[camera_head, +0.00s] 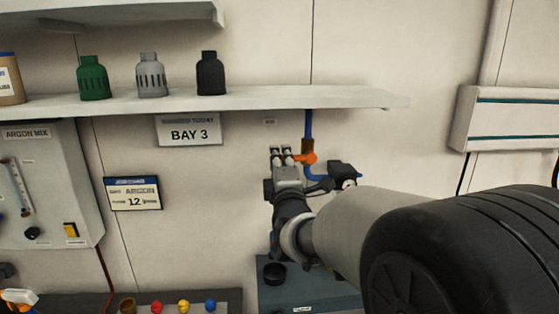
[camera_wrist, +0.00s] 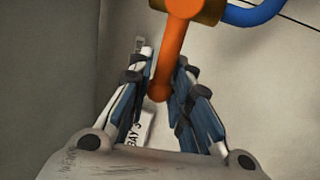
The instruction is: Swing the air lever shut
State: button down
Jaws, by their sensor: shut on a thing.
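The orange air lever (camera_head: 304,158) is on a brass valve (camera_head: 308,146) in a blue pipe (camera_head: 308,122) on the wall below the shelf. In the head view the lever points left from the valve, roughly crosswise to the vertical pipe. The lever also shows in the wrist view (camera_wrist: 170,55), with its rounded end between the fingers. My gripper (camera_head: 282,155) is at the lever's left end, shut on it, with one finger on each side in the wrist view (camera_wrist: 163,68). The exact finger contact is partly hidden.
A shelf (camera_head: 250,102) with several bottles runs above my gripper. A black regulator-like part (camera_head: 343,172) sits close to its right. A "BAY 3" sign (camera_head: 187,131) and an argon panel (camera_head: 45,185) are to the left. A bench (camera_head: 285,290) lies below.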

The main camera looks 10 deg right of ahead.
jog(key=shift+f, duration=0.25)
jog(key=c, duration=1.9)
grip_release()
jog(key=o, duration=0.3)
jog(key=shift+r, duration=0.1)
jog(key=shift+s, duration=0.1)
jog(key=s+f, duration=0.2)
jog(key=s, duration=0.9)
jog(key=shift+s+f, duration=0.15)
jog(key=shift+s, duration=0.2)
